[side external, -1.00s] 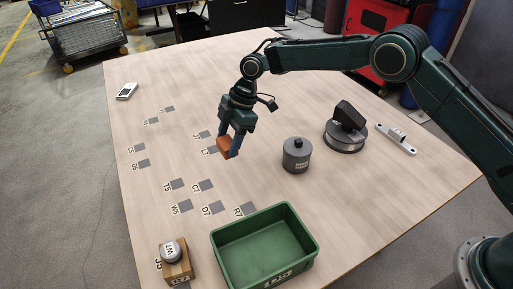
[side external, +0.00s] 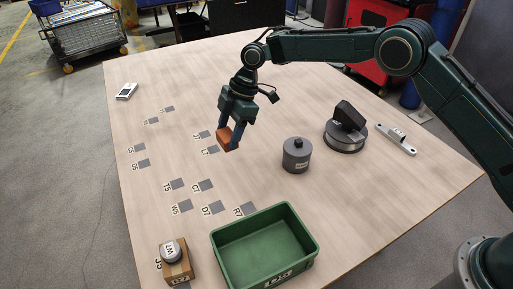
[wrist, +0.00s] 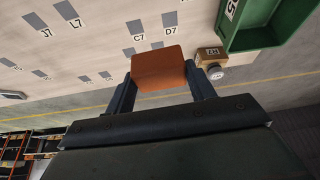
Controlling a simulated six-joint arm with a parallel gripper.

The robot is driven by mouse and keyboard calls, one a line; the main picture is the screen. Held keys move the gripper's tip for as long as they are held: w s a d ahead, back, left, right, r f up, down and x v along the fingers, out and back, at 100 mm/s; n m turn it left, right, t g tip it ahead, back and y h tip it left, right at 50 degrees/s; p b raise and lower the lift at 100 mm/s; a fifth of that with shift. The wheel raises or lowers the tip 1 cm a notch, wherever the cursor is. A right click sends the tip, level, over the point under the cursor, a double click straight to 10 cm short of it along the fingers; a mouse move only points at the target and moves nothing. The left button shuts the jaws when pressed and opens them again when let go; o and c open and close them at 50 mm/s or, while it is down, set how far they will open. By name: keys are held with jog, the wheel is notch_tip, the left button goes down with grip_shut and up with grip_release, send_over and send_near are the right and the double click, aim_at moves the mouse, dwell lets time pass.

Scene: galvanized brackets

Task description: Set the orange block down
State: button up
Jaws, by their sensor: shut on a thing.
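The orange block (side external: 228,139) is between the two fingers of my gripper (side external: 228,138), which is shut on it. It is held above the table (side external: 255,85), a little tilted in the side view, near the grey squares marked J7 and L7 (side external: 212,149). In the wrist view the orange block (wrist: 158,68) sits between the fingertips of my gripper (wrist: 160,75), with the C7 and D7 squares (wrist: 170,19) beyond it. The block hides part of the table behind it.
A green bin (side external: 264,248) stands at the front. A cardboard box (side external: 175,268) with a round grey-white item (side external: 171,251) on top is left of it. A grey cylinder (side external: 296,155) and a dark device (side external: 347,128) stand to the right. Several labelled grey squares lie at left.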

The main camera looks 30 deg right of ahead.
jog(key=s+d, duration=0.2)
jog(key=d, duration=0.9)
jog(key=s+d, duration=0.2)
jog(key=d, duration=0.8)
jog(key=s+d, duration=1.4)
jog(key=s, duration=0.2)
jog(key=shift+d+r, duration=0.15)
jog(key=shift+d, duration=0.2)
notch_tip(320, 180, down, 16)
jog(key=shift+f, duration=0.1)
jog(key=shift+f, duration=1.9)
